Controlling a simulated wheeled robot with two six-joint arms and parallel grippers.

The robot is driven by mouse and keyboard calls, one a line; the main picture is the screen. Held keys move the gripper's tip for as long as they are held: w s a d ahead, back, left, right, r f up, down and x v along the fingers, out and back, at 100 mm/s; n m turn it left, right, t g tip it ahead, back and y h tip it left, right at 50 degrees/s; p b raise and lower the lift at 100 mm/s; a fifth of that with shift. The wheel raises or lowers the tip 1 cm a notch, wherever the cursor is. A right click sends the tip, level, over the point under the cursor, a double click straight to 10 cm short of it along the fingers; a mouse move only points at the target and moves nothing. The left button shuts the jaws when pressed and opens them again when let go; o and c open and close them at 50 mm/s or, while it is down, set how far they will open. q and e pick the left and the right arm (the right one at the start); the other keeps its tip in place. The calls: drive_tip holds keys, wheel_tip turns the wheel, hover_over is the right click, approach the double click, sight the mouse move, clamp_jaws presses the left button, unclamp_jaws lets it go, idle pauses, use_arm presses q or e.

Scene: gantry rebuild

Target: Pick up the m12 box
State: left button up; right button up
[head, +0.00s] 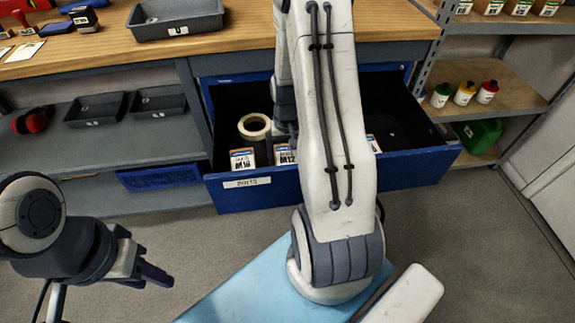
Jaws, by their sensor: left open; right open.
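The M12 box (285,155) is a small box with a white, blue and orange label. It stands in the open blue drawer (330,178), just behind its front wall, and my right arm partly covers it. The dark wrist part of my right arm comes down into the drawer just behind the M12 box. My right gripper's fingers are hidden, so I cannot tell whether they touch the box. My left gripper (143,262) is open and empty, low at the left over the floor, well away from the drawer.
A similar box (242,159) and a tape roll (254,127) stand left of the M12 box. Another box (373,143) shows right of my arm. The wooden bench top (250,22) with a grey tray (176,18) overhangs the drawer. The drawer's right rear looks clear.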

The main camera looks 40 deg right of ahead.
drive_tip(key=shift+f, duration=0.95)
drive_tip(key=shift+c, duration=0.3)
drive_tip(key=c, duration=1.5)
clamp_jaws()
drive_tip(key=shift+r, duration=0.15)
